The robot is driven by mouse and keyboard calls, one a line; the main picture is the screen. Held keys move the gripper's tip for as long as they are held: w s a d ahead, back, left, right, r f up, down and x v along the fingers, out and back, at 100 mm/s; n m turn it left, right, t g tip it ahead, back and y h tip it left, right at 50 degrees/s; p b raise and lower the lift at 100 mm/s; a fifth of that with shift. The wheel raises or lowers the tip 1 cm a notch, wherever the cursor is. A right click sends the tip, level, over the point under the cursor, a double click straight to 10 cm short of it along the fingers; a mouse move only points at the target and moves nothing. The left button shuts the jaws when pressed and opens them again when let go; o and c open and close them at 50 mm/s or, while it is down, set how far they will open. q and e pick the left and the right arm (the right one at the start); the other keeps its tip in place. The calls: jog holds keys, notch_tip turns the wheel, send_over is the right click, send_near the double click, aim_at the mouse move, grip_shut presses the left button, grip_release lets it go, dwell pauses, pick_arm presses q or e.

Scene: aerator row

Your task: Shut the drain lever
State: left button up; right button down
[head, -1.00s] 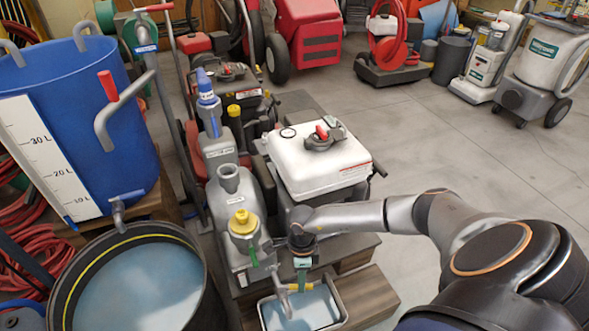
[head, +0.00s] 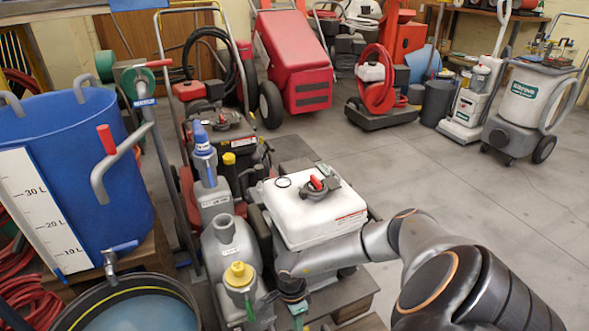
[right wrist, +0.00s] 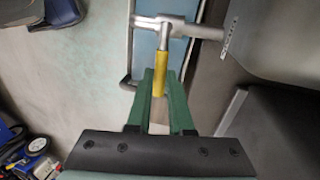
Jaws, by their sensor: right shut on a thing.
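The drain lever (right wrist: 160,72) has a yellow grip and shows in the right wrist view. It joins a silver valve and pipe (right wrist: 198,30) at the top of that view, with its grip at about a right angle to the pipe. My right gripper (right wrist: 165,85) has its green fingers closed around the lower part of the yellow grip. In the head view my right gripper (head: 297,312) is at the bottom edge, beside the grey tank with a yellow cap (head: 238,272); the lever is out of that view. My left gripper is not in view.
A rimmed tray (right wrist: 131,50) with pale blue liquid lies under the valve. A white tank (head: 310,215) stands close behind my right arm. A blue bucket (head: 90,170) and a black tub (head: 185,290) stand at left.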

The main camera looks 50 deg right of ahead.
jog(key=c, duration=0.8)
grip_release()
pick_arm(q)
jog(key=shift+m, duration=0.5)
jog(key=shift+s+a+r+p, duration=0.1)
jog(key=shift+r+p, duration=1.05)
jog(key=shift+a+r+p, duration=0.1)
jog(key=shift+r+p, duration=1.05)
pick_arm(e)
jog(key=shift+w+d+r, duration=0.2)
jog(key=shift+w+r, duration=0.15)
jog(key=shift+r, duration=1.7)
jog(key=shift+w+d+r, duration=0.2)
jog(key=shift+w+r, duration=0.2)
jog(key=shift+r, duration=1.65)
jog(key=shift+w+d+r, duration=0.2)
jog(key=shift+w+r, duration=0.15)
jog(key=shift+r, duration=1.7)
